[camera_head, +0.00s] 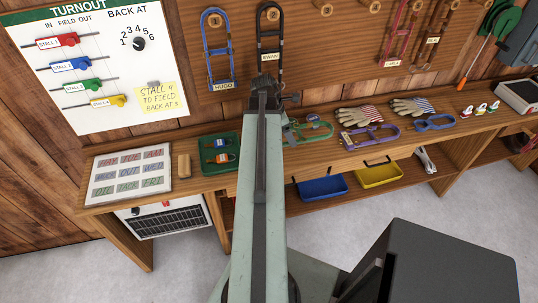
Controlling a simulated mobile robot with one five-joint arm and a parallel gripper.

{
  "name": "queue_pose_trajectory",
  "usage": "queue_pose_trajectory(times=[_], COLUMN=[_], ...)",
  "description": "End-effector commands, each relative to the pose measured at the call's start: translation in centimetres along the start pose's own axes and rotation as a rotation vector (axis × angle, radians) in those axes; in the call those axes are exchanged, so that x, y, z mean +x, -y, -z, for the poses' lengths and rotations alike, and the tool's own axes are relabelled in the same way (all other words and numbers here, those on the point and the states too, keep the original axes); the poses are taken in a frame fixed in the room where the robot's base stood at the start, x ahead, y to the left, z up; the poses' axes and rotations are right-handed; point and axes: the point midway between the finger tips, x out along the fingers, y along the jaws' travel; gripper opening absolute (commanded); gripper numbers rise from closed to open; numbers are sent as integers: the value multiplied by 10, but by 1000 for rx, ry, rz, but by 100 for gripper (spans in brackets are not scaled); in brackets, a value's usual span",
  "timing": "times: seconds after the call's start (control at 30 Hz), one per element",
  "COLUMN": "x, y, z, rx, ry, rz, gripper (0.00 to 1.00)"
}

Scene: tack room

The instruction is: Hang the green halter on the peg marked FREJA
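The green halter (308,131) lies on the wooden bench, just right of my arm, which may cover its left end. My gripper (268,82) is at the end of my raised arm, in front of the board below the black halter (268,40) tagged EWAN. The gripper is small and dark here, and I cannot tell whether its fingers are open or shut. Two bare pegs (322,6) (375,6) show at the top edge. I see no readable FREJA mark.
A blue halter (218,50) tagged HUGO hangs left. Red (400,30) and brown (436,35) halters hang right. Gloves (358,115), a purple halter (370,137) and a blue halter (436,123) crowd the bench right of the green one. A green tray (207,167) is left.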

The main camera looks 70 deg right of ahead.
Motion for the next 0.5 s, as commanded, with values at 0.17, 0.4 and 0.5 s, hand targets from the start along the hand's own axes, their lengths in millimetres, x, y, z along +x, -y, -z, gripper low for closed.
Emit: queue_pose_trajectory(times=[0.17,0.4,0.5], x=[39,47,65], y=[0,0,0], z=[16,20,28], rx=[-1,-1,-2], ry=[0,0,0], rz=[0,-1,-1], gripper=[10,10,10])
